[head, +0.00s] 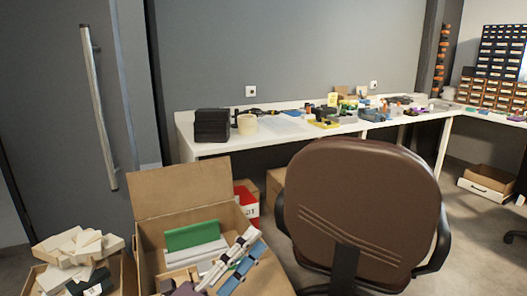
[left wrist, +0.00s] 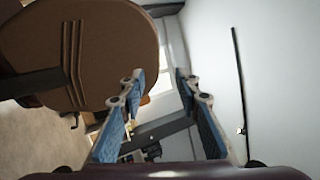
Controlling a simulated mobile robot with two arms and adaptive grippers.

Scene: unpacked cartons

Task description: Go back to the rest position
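My left gripper (head: 255,241) shows at the bottom middle of the head view, with pale fingers and blue pads. It is in front of the open cardboard carton (head: 180,190) and left of the brown office chair (head: 360,200). In the left wrist view the two fingers of the gripper (left wrist: 160,78) stand apart with nothing held between them. The chair back (left wrist: 80,45) fills the upper left of that view. My right gripper is in neither view.
The carton holds a green folder (head: 192,234) and other items. Another carton with white boxes (head: 75,247) stands at the lower left. A white desk (head: 275,127) with a black box (head: 212,125) and many small parts runs along the wall. Open floor (head: 470,240) lies at the right.

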